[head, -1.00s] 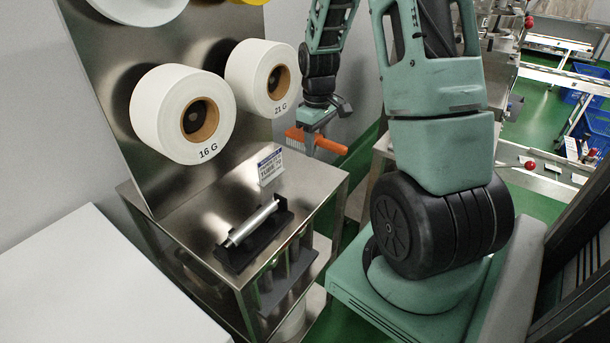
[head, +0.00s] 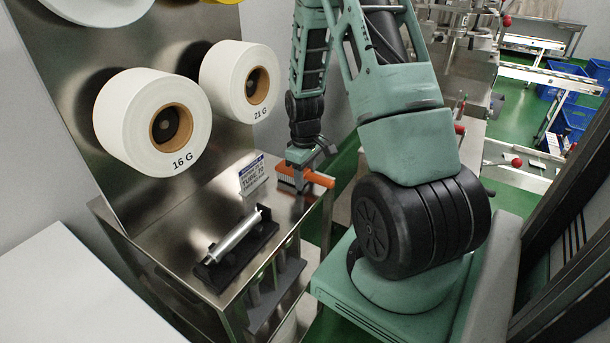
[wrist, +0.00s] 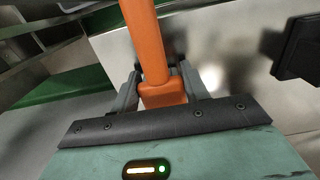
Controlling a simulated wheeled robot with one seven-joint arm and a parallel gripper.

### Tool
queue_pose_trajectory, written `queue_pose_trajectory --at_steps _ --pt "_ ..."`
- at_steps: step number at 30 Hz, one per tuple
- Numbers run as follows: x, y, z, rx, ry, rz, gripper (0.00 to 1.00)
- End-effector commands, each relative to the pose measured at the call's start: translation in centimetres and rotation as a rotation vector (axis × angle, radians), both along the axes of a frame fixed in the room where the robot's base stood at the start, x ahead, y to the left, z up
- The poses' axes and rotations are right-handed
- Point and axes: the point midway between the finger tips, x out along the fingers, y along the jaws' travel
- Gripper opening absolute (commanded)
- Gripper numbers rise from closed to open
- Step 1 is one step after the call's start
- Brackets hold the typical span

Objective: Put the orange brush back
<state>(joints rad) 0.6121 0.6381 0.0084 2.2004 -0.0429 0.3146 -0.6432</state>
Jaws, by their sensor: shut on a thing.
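The orange brush (head: 318,178) has an orange handle and pale bristles. My gripper (head: 301,175) is shut on it, at the right end of the steel bench (head: 172,215). In the head view the handle points right and the bristle end sits left of my fingers, over or at the bench top; I cannot tell if it touches. In the wrist view the orange brush (wrist: 149,45) runs up from between the two fingers of my gripper (wrist: 157,90). Its bristles are hidden there.
A small sign (head: 252,175) stands just left of the brush. A metal roller on a black stand (head: 236,240) lies at the bench front. Big white rolls marked 16 G (head: 150,122) and 21 G (head: 238,82) hang on the panel behind. A white table (head: 75,285) is at lower left.

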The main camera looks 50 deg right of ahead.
Motion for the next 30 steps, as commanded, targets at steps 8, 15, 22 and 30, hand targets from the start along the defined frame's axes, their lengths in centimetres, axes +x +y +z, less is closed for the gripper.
queue_pose_trajectory --at_steps 8,15,22,30 --pt "0.1 0.0 -0.2 -0.002 -0.002 0.0 0.27" --pt "0.0 0.0 -0.5 -0.001 -0.001 0.0 0.67" --pt "0.0 0.0 -0.5 -0.001 -0.001 0.0 0.67" --pt "0.2 -0.1 1.9 -0.004 -0.005 0.0 0.67"
